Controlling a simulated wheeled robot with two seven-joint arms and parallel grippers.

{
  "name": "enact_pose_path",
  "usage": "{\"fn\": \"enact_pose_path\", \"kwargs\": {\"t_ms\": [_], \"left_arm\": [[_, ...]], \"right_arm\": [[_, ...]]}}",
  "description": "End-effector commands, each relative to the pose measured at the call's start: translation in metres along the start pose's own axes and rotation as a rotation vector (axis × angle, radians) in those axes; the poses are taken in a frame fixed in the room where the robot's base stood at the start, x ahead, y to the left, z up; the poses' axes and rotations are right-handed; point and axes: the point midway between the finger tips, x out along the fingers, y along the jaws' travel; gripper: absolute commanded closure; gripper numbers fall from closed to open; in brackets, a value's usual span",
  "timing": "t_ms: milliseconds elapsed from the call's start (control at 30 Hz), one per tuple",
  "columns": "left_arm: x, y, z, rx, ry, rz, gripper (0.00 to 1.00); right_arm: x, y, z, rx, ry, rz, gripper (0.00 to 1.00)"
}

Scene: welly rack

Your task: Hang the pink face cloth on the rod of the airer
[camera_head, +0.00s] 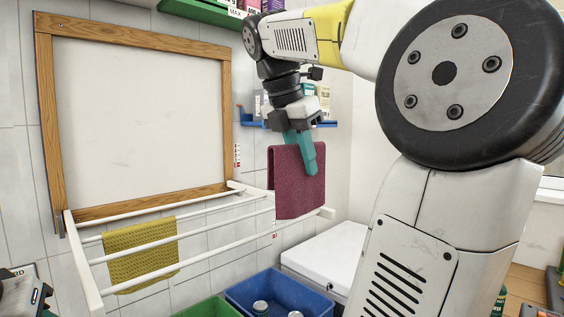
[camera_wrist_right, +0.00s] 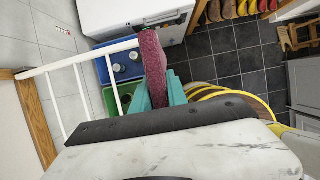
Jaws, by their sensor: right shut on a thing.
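The pink face cloth, a dark pink ribbed cloth (camera_head: 300,195), hangs folded from my right gripper (camera_head: 308,160). Its teal fingers are shut on the cloth's upper part. In the right wrist view the cloth (camera_wrist_right: 152,55) stands edge-on between the fingers (camera_wrist_right: 160,92). The white airer (camera_head: 150,241) is fixed to the wall below the framed board. The cloth's top is well above the rods, and its lower part covers their right end in the head view. I cannot tell whether it touches a rod. My left gripper is not clearly seen.
A mustard cloth (camera_head: 142,255) hangs on the airer's left part. Below are a blue crate (camera_head: 240,297) with cans, a green crate (camera_head: 212,308) and a white lidded box (camera_head: 330,252). A blue shelf (camera_head: 326,124) is behind my right wrist.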

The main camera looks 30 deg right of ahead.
Motion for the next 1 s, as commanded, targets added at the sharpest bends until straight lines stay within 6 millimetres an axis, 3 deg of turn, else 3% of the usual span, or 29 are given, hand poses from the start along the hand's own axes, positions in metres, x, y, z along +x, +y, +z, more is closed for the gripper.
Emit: {"fn": "enact_pose_path", "kwargs": {"t_ms": [1000], "left_arm": [[0.000, 0.000, 0.000, 0.000, 0.000, 0.000, 0.64]], "right_arm": [[0.000, 0.083, 0.000, 0.000, 0.000, 0.001, 1.00]]}}
